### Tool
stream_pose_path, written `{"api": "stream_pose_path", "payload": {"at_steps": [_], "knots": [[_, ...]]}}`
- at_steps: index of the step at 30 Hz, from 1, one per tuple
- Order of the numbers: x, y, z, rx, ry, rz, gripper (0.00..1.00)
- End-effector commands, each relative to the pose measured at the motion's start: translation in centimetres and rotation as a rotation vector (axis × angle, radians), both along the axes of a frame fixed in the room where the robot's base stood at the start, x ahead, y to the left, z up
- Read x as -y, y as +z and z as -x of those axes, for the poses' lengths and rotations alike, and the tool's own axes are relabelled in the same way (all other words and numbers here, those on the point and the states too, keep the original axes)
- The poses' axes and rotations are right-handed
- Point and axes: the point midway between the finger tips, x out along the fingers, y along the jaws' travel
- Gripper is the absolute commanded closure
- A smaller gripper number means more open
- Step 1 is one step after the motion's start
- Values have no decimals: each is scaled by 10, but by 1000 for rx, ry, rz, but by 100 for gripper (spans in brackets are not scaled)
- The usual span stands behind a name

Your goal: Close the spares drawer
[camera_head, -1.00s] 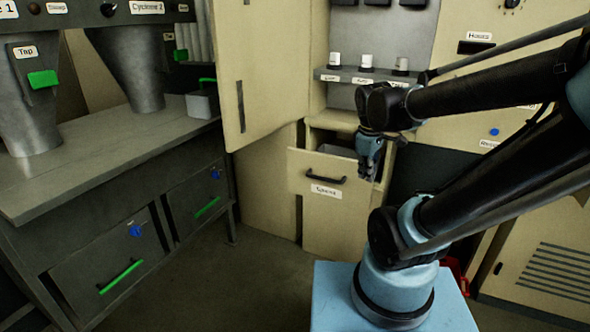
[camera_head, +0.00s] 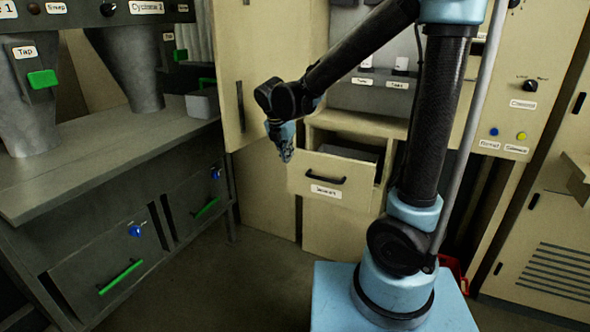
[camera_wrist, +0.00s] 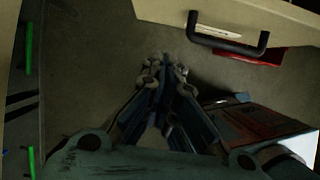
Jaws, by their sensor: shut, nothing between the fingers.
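The spares drawer (camera_head: 306,181) is a cream drawer front with a dark bar handle (camera_head: 326,178) and a small label. It stands pulled out of the cream cabinet, and its open top shows a dark inside. My gripper (camera_head: 287,157) is shut and empty, pointing down near the left end of the drawer front. In the wrist view, my gripper (camera_wrist: 166,62) hangs over the floor. The drawer front (camera_wrist: 172,12) and its handle (camera_wrist: 228,44) lie beyond the fingertips at the top right, apart from them.
An open cream cabinet door (camera_head: 233,90) stands left of the drawer. A grey bench (camera_head: 90,165) with green-handled drawers (camera_head: 120,277) runs along the left. A red object (camera_head: 455,268) sits on the floor behind my base. The floor (camera_head: 245,275) before the drawer is clear.

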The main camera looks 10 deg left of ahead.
Motion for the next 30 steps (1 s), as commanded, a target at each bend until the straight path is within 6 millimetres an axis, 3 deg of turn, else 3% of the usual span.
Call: {"api": "stream_pose_path", "payload": {"at_steps": [8, 27, 30], "knots": [[-5, -16, -6, 0, 33, 13, 100], [6, -93, -35, 0, 30, 12, 100], [12, -95, -47, 0, 28, 12, 100]]}}
